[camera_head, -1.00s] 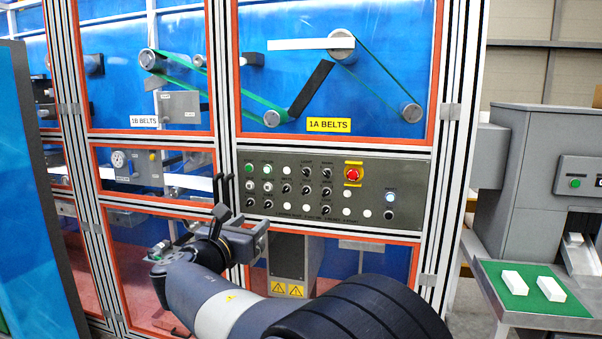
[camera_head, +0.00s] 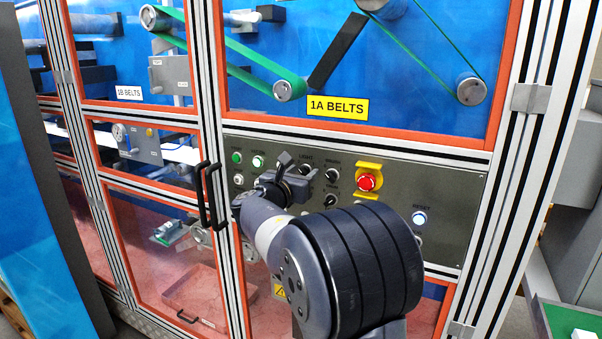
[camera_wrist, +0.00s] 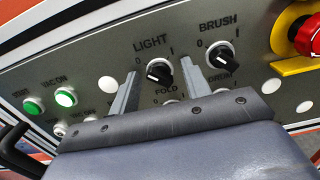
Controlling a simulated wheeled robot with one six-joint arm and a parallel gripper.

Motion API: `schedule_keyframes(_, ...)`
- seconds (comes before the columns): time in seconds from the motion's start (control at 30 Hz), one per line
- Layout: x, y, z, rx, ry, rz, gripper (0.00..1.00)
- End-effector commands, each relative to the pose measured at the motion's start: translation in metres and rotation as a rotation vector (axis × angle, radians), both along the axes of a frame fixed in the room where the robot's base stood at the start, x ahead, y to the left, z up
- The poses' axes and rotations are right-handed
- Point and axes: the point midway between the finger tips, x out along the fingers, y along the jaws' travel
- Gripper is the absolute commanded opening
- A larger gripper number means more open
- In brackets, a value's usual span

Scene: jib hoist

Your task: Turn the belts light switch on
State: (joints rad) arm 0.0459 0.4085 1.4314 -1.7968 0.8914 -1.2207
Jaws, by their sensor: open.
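The LIGHT switch (camera_wrist: 158,71) is a black rotary knob in a pale ring on the grey control panel (camera_head: 440,190), with 0 and I marks around it. Its handle is slanted; which mark it points at is hard to tell. My gripper (camera_wrist: 147,70) is open and empty, its fingers pointing at the panel just below the LIGHT label. The knob shows between the fingertips, close to the right one; I cannot tell whether they touch. In the head view my gripper (camera_head: 296,166) is in front of the panel and hides part of this switch.
The BRUSH knob (camera_wrist: 222,56) is right of LIGHT, then a red emergency stop (camera_head: 367,182) on a yellow base. Green buttons (camera_wrist: 66,97) are to the left. More knobs below are partly hidden by my gripper. A black door handle (camera_head: 211,195) sticks out left of the panel.

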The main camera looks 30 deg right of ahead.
Motion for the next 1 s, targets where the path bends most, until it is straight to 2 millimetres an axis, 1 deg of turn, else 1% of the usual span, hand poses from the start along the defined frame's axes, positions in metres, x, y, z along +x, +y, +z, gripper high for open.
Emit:
schedule_keyframes(0.13,-0.0001,0.0002,0.0,0.0,0.0,0.0,0.45)
schedule_keyframes(0.17,-0.0001,0.0002,0.0,0.0,0.0,0.0,0.44)
schedule_keyframes(0.63,-0.0004,0.0001,0.0,0.0,0.0,-0.001,0.05)
schedule_keyframes(0.87,-0.0006,-0.0002,-0.0011,0.009,-0.012,-0.002,0.04)
schedule_keyframes(1.0,-0.0008,-0.0005,-0.0027,0.037,-0.047,-0.003,0.04)
